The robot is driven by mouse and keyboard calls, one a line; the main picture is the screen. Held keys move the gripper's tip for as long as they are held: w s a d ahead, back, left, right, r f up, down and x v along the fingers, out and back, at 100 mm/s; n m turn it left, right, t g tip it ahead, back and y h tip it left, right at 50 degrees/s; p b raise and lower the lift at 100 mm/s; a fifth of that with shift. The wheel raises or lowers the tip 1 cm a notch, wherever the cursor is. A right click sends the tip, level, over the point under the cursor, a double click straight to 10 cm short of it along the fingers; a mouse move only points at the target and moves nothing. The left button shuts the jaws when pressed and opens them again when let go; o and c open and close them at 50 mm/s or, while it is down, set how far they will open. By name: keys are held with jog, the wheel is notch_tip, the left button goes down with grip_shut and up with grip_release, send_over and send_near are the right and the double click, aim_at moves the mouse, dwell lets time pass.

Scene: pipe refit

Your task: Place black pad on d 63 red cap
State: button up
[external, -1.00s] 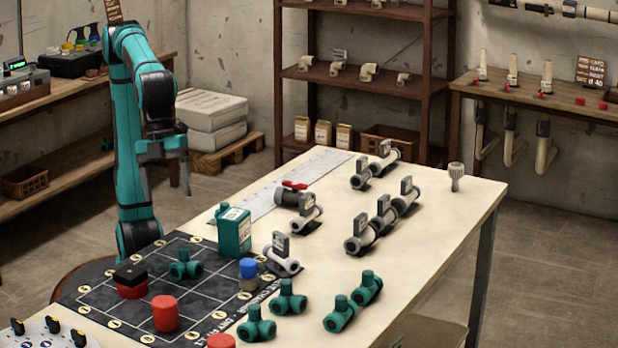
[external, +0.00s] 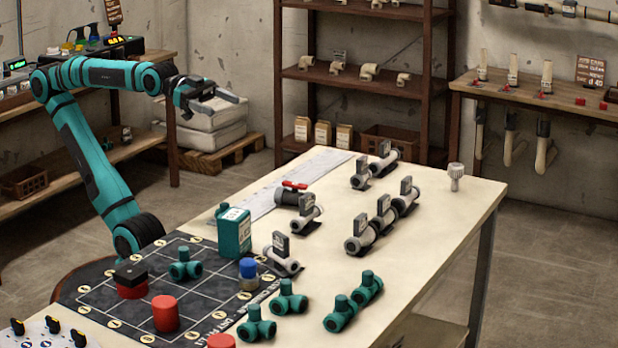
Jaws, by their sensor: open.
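The black pad (external: 130,272) is a dark square block resting on top of a red cap (external: 132,290) at the left side of the black grid mat (external: 110,312). A second red cap (external: 165,314) stands bare on the mat to the right and nearer the camera. A third red cap (external: 221,341) is cut off by the bottom edge. The cap sizes cannot be read. My gripper (external: 228,101) is open and empty, high in the air behind the table, well away from the pad and caps.
A teal fitting (external: 185,265), a blue-topped piece (external: 248,272) and a tall teal canister (external: 234,232) stand on or beside the mat. Several grey pipe pieces (external: 360,238) and teal tees (external: 341,315) occupy the table (external: 440,225). Its right side has free room.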

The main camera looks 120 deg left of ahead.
jog(key=shift+n+t+y, duration=0.6)
jog(key=shift+n+t, duration=0.1)
jog(key=shift+n, duration=0.1)
jog(key=s+a, duration=0.2)
jog(key=s, duration=0.1)
jog(key=shift+a+r, duration=0.2)
jog(key=shift+a, duration=0.1)
